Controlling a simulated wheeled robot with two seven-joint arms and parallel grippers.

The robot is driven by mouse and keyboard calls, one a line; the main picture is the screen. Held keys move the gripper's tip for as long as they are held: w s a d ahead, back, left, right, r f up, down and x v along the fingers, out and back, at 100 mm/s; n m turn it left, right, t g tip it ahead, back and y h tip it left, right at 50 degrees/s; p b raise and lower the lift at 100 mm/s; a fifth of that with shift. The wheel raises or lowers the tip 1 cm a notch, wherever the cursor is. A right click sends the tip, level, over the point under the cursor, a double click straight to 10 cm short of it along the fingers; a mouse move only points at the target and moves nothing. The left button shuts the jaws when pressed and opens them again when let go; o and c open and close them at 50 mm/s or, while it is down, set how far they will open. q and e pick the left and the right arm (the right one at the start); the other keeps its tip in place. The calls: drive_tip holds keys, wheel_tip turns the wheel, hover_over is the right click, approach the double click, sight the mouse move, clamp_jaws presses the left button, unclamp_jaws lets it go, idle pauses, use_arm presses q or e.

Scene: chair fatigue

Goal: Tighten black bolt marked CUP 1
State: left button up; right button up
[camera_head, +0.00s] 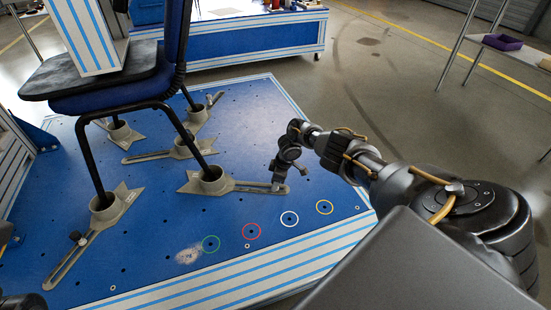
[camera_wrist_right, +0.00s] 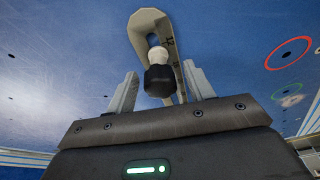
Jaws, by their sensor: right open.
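A black bolt (camera_wrist_right: 158,80) with a pale collar stands in the slot of a grey metal bracket (camera_wrist_right: 150,22). My right gripper (camera_wrist_right: 160,72) is open, with one finger on each side of the bolt and gaps showing. In the head view my right gripper (camera_head: 278,182) points down at the right end of the slotted arm of the front-middle cup (camera_head: 212,179); it hides most of the bolt there. Another black bolt (camera_head: 77,239) sits on the front-left cup's bracket (camera_head: 62,264). I cannot read a CUP 1 mark.
A blue chair (camera_head: 120,97) stands with its legs in several grey cups on the blue platform (camera_head: 150,225). Coloured rings, including a red one (camera_head: 251,231), mark the platform's front right. A blue bench (camera_head: 240,40) is behind; open floor lies right.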

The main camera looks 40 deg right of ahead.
idle(0.3)
drive_tip(key=n+b, duration=0.1)
drive_tip(key=b, duration=0.1)
drive_tip(key=shift+f+n+b, duration=0.2)
drive_tip(key=shift+n+b, duration=0.2)
drive_tip(key=shift+w+n+g+y+b, duration=0.1)
drive_tip(key=shift+n+g+y+b, duration=0.25)
drive_tip(key=shift+n+b, duration=0.7)
drive_tip(key=shift+r+b, duration=0.15)
drive_tip(key=shift+b, duration=0.2)
